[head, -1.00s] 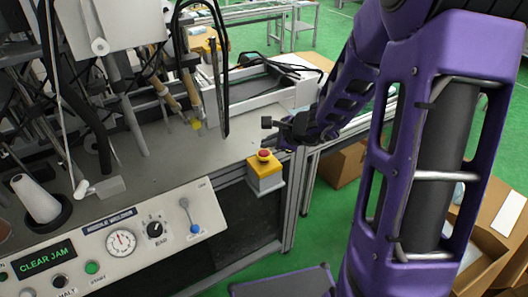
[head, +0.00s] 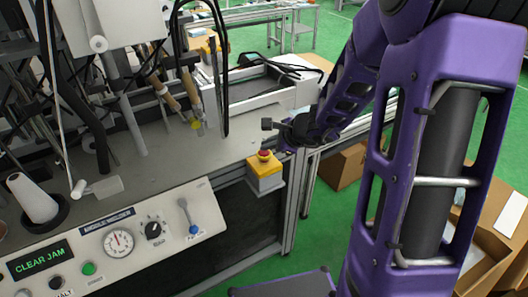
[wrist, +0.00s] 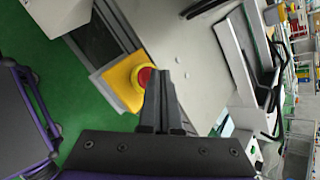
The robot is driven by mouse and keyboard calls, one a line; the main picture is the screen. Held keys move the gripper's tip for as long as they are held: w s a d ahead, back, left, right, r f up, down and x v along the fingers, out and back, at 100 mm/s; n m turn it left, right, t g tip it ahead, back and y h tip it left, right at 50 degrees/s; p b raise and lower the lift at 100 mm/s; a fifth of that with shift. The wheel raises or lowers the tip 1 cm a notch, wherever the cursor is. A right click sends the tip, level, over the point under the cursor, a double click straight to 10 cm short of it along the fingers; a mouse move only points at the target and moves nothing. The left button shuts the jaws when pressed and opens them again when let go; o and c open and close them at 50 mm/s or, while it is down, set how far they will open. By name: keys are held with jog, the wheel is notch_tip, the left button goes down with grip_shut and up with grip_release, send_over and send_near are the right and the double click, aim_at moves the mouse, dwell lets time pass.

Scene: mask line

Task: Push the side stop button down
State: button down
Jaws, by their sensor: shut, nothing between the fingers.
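The side stop button (head: 264,154) is a red mushroom cap on a yellow box (head: 265,175) at the machine's right front corner. It also shows in the wrist view, where the red cap (wrist: 146,77) sits in a yellow ring on the yellow box (wrist: 120,78). My gripper (head: 268,124) is shut and empty. In the head view it appears just above the button. In the wrist view its closed fingers (wrist: 160,78) overlap the right edge of the red cap. I cannot tell whether they touch it.
A control panel (head: 110,240) with a "CLEAR JAM" display (head: 41,260), dial and lever runs along the machine front. A white-framed tray (head: 262,95) stands behind the button. Cardboard boxes (head: 345,165) lie on the green floor to the right.

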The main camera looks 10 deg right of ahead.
aim_at(268, 153)
jog(key=shift+f+b, duration=0.35)
jog(key=shift+b, duration=0.05)
jog(key=shift+r, duration=0.2)
dwell(0.3)
jog(key=shift+r+p, duration=0.55)
jog(key=shift+r, duration=0.1)
jog(key=shift+r, duration=0.1)
notch_tip(268, 153, up, 5)
jog(key=p, duration=0.4)
dwell(0.4)
